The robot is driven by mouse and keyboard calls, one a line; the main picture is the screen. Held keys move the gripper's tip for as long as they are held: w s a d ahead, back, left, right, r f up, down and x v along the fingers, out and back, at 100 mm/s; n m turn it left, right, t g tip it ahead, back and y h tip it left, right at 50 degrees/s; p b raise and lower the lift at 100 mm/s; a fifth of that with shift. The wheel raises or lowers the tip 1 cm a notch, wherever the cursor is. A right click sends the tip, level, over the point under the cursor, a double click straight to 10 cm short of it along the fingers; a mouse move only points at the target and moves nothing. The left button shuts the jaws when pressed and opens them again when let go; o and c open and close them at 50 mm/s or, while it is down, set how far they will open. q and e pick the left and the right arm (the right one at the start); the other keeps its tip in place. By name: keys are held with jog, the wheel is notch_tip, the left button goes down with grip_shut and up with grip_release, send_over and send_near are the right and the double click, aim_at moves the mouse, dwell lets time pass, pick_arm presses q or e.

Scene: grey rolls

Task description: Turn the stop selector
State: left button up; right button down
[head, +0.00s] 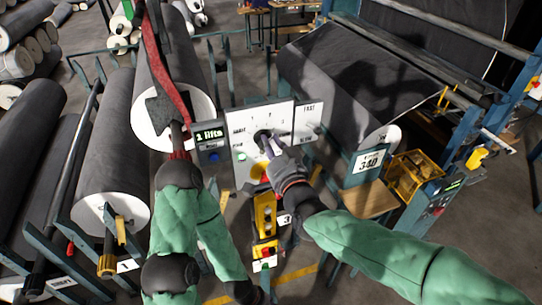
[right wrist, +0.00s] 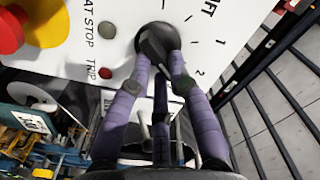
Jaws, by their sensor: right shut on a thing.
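The stop selector (head: 262,137) is a dark round knob with a raised bar on a white panel (head: 240,115) with a numbered scale. It also shows in the right wrist view (right wrist: 155,38), surrounded by tick marks. My right gripper (head: 272,148) is at the panel, its fingers closed on the selector's bar. In the right wrist view its fingers (right wrist: 160,68) reach the knob from both sides and partly cover it. My left arm's dark end (head: 165,110) seems to lie left of the panel, before a roll; its jaw state is unclear.
A display reading "2 lifts" (head: 210,135) adjoins the panel. A yellow control box (head: 265,215) hangs below. A grey button (right wrist: 106,30), red lamp (right wrist: 105,73) and red stop button (right wrist: 10,32) are near the knob.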

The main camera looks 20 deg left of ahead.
jog(key=shift+f+m+b, duration=0.15)
jog(key=shift+m+b, duration=0.85)
jog(key=shift+b, duration=0.4)
jog(key=shift+f+m+b, duration=0.1)
jog(key=shift+m+b, duration=0.9)
jog(key=shift+b, duration=0.4)
jog(key=c, duration=1.1)
grip_release()
jog(key=shift+c, duration=0.2)
jog(key=shift+d, duration=0.1)
jog(key=v, duration=1.2)
